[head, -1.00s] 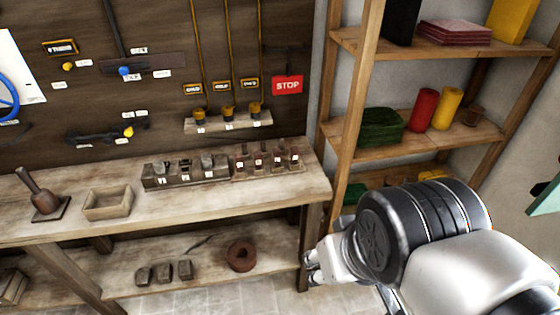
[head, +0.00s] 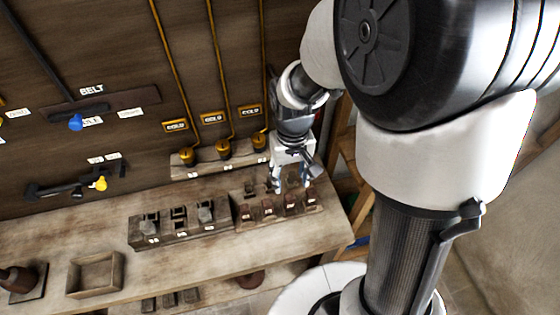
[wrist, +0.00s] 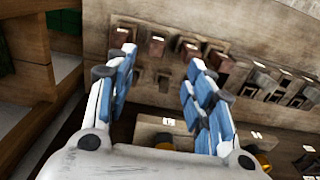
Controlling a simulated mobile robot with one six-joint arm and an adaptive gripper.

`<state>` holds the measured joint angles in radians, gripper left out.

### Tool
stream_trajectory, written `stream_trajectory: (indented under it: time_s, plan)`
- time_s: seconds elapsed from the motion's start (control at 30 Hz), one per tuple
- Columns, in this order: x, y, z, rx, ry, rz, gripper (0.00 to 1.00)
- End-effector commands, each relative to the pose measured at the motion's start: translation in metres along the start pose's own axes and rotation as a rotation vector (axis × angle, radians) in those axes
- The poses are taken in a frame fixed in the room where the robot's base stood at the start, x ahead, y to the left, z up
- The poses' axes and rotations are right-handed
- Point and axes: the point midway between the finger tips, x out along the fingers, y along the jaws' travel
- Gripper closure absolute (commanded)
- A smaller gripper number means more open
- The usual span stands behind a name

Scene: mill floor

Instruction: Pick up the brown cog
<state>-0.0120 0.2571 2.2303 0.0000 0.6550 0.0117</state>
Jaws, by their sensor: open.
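My gripper (head: 291,182) is open and empty, pointing down over the back of a rack (head: 243,225) on the bench. The rack holds a row of labelled reddish-brown pieces (head: 268,209). They also show in the wrist view as brown blocks (wrist: 155,46) just beyond my gripper (wrist: 162,60). Small dark pieces (wrist: 163,82) lie behind that row, between the fingers in the picture. I cannot make out teeth on any piece, so I cannot tell which is the brown cog. My fingers hide part of the rack in the head view.
A grey rack (head: 180,239) with dark pieces stands left of the brown one. A ledge with yellow-topped fittings (head: 223,149) runs behind, on the wall. An empty wooden box (head: 95,275) stands farther left. A round brown ring (head: 250,281) is partly hidden below the bench.

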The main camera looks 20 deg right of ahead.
Motion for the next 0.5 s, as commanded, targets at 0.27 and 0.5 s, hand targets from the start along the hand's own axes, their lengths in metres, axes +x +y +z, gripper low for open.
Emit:
stream_trajectory:
  time_s: [0.27,0.5]
  plan:
    - [0.066,0.0,0.001,0.0,-0.004,0.0,0.52]
    - [0.092,0.001,0.0,0.0,0.0,0.0,0.52]
